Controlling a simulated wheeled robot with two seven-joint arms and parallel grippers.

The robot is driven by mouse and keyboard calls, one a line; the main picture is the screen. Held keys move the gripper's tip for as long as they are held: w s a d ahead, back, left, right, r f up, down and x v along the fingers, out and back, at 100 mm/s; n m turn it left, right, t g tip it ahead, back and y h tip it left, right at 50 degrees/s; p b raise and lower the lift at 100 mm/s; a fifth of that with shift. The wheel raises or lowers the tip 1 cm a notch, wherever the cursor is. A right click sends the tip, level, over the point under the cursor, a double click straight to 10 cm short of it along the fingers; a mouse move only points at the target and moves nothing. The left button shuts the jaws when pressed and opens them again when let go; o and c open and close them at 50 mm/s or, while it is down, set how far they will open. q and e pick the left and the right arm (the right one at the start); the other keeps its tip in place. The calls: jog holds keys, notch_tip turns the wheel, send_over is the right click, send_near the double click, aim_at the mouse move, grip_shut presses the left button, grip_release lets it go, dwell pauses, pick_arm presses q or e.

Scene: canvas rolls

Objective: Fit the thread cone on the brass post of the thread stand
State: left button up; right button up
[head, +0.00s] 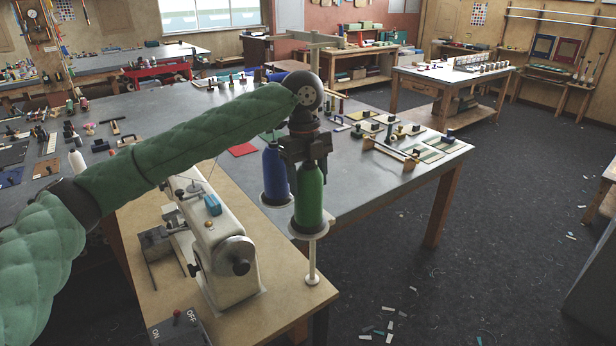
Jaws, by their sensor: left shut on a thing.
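The green thread cone (309,200) is upright, with my left gripper (309,160) shut on its top from above. The cone's lower end is over the round white plate (293,230) of the thread stand (312,264). I cannot tell whether its base touches the plate or hangs just above it. The brass post is hidden, so I cannot see whether the cone is around it. A blue thread cone (274,172) stands upright on the stand's other plate (264,204), just left of the green one. My right gripper is not in view.
A white sewing machine (215,245) stands on the wooden table (140,235) left of the stand. The stand's tall pole (314,60) rises behind my gripper. A grey worktable (350,190) with tools and small blocks lies behind. The floor to the right is mostly clear.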

pick_arm(q)
jog(key=shift+f, duration=0.55)
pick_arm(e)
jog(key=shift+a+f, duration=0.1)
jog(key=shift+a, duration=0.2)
pick_arm(q)
jog(key=o, duration=1.6)
jog(key=shift+c, duration=0.2)
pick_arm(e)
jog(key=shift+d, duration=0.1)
